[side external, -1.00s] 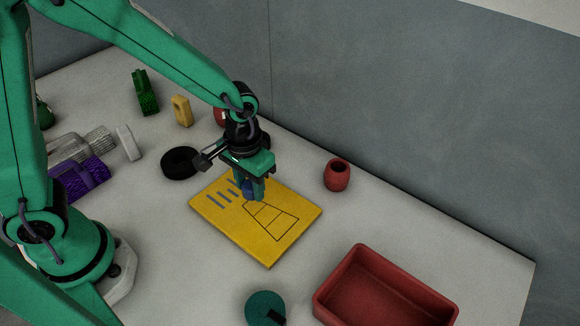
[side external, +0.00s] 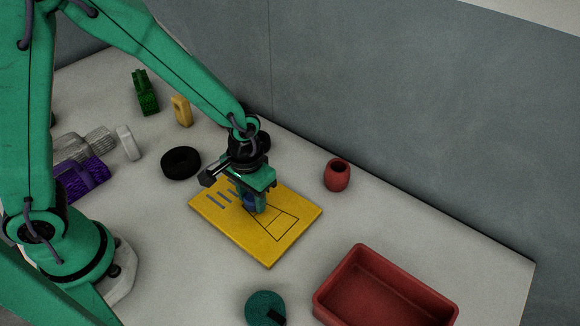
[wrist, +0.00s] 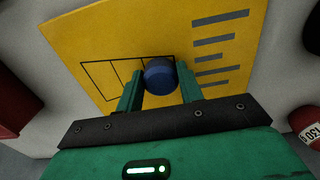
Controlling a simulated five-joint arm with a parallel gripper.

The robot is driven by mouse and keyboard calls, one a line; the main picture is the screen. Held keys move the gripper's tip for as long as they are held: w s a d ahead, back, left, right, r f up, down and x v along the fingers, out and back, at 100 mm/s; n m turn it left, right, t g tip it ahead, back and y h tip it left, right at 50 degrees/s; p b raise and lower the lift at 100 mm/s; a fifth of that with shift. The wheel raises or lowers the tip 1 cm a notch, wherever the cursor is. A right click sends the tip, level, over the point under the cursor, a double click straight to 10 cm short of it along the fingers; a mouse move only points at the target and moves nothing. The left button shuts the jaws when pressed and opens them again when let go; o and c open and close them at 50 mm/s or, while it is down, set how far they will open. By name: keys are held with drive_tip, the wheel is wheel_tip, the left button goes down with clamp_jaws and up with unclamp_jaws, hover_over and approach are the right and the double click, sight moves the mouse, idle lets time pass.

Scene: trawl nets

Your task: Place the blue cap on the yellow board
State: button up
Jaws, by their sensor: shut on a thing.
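The blue cap (wrist: 160,76) is round and sits between the two green fingers of my gripper (wrist: 160,80), which is shut on it. In the side view, my gripper (side external: 254,205) is low over the yellow board (side external: 275,245), near its upper middle. Only a little of the blue cap (side external: 250,206) shows there, between the fingers. The yellow board lies flat on the table, with a dark outlined figure and several grey bars on it. It fills much of the wrist view (wrist: 100,40). I cannot tell whether the cap touches the board.
A red tray (side external: 390,290) stands at the front right, and a teal round object (side external: 264,307) is left of it. A red pot (side external: 337,176) stands right of the board. A black ring (side external: 181,163) and a purple piece (side external: 85,178) lie to the left.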

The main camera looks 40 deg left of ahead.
sight(251, 198)
drive_tip(key=shift+f, duration=0.1)
drive_tip(key=o, duration=1)
wheel_tip(251, 198, up, 12)
drive_tip(key=shift+r, duration=0.15)
idle(0.6)
